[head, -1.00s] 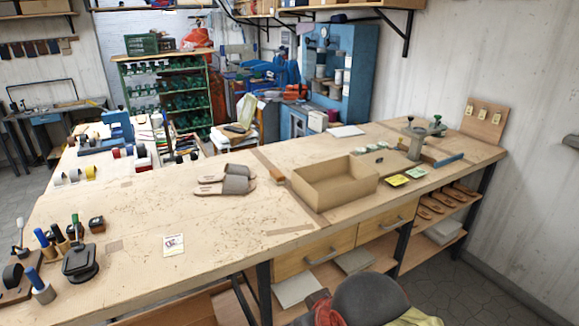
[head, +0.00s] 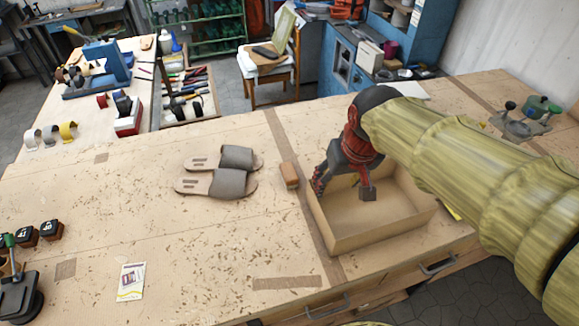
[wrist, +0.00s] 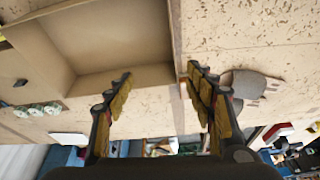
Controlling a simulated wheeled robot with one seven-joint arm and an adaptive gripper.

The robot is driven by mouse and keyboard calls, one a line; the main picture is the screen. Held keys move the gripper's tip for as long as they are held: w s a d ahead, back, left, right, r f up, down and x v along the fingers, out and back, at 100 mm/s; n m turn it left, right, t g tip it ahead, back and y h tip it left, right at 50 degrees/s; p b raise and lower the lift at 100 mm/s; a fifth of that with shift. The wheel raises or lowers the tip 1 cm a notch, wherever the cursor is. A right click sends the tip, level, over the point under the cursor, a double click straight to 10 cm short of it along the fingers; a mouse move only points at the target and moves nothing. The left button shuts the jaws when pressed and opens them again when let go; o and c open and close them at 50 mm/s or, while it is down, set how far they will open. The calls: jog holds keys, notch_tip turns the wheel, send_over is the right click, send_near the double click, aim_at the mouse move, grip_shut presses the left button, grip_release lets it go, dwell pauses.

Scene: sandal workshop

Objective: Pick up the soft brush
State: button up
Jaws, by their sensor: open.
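A small brown block that looks like the soft brush (head: 289,174) lies on the bench in the head view, just outside the left wall of the open box (head: 365,242). My gripper (head: 343,188) is open and empty over the left part of the box, to the right of the brush. One finger is near the box's left wall, close to the brush; the other hangs over the box's inside. In the wrist view, my gripper's (wrist: 158,74) fingers are spread apart, with the box at left. I cannot clearly make out the brush there; the right finger may hide it.
A pair of grey sandals (head: 219,171) lies left of the brush. A small card (head: 131,282) and dark stamp blocks (head: 38,232) are further left. A green-knobbed tool (head: 535,112) stands at the right. The bench in front of the sandals is clear.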

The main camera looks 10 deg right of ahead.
jog(key=w+a+f+g+p, duration=0.1)
jog(key=w+a+p, duration=0.15)
jog(key=w, duration=0.35)
jog(key=w+a+f+g+p, duration=0.1)
jog(key=w+a+p, duration=0.15)
jog(key=w, duration=0.25)
jog(key=n+g+p, duration=0.1)
jog(key=p, duration=0.5)
send_over(289, 170)
jog(key=f, duration=0.6)
jog(key=shift+s+d+f, duration=0.15)
jog(key=shift+s+f, duration=0.2)
jog(key=shift+f, duration=0.05)
jog(key=shift+w+f+g, duration=0.2)
jog(key=shift+f+g, duration=0.1)
jog(key=shift+f, duration=0.35)
jog(key=f, duration=0.7)
jog(key=shift+w+a+f+b, duration=0.1)
jog(key=shift+a+f+b, duration=0.15)
jog(key=shift+f+b, duration=0.05)
jog(key=shift+c, duration=1.2)
jog(key=c, duration=1)
